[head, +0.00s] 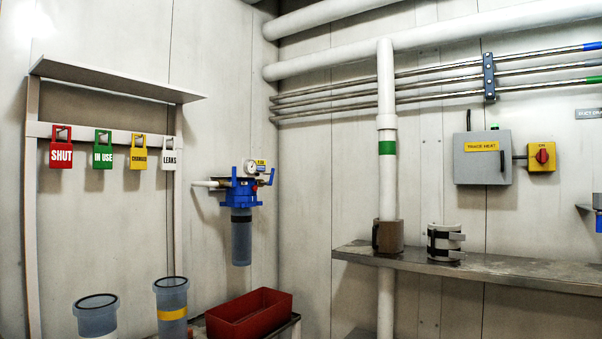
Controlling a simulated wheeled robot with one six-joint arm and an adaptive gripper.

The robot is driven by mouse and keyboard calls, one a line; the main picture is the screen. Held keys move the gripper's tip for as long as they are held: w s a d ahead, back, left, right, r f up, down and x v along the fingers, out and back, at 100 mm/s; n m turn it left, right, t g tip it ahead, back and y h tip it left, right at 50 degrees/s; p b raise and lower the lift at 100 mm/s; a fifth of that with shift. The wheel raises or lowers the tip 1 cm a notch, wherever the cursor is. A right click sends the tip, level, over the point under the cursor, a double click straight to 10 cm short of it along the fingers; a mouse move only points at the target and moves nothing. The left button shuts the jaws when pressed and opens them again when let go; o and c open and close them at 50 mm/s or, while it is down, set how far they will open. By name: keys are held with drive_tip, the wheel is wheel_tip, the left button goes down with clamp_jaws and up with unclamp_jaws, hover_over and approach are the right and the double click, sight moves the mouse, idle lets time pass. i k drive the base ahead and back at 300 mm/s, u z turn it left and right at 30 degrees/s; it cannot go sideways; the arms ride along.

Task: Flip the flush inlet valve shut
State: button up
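A filter unit with a blue head (241,193) and a clear grey bowl (241,237) is mounted on the wall left of the corner. A blue lever (234,174) stands upright at the head's left side, and another blue lever (271,176) stands upright at its right side. A white pipe (205,184) enters from the left. A small yellow and blue label (261,165) is beside the gauge (250,167), too small to read. I cannot tell which lever is the flush inlet valve. My gripper is not in view.
A red bin (249,313) stands below the filter, with two open grey cylinders (171,302) (96,313) to its left. A tag rack (100,131) is on the left wall. A metal shelf (480,268) and vertical white pipe (387,160) are at right. Space before the filter looks clear.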

sight(270, 182)
drive_tip(key=i, duration=1.65)
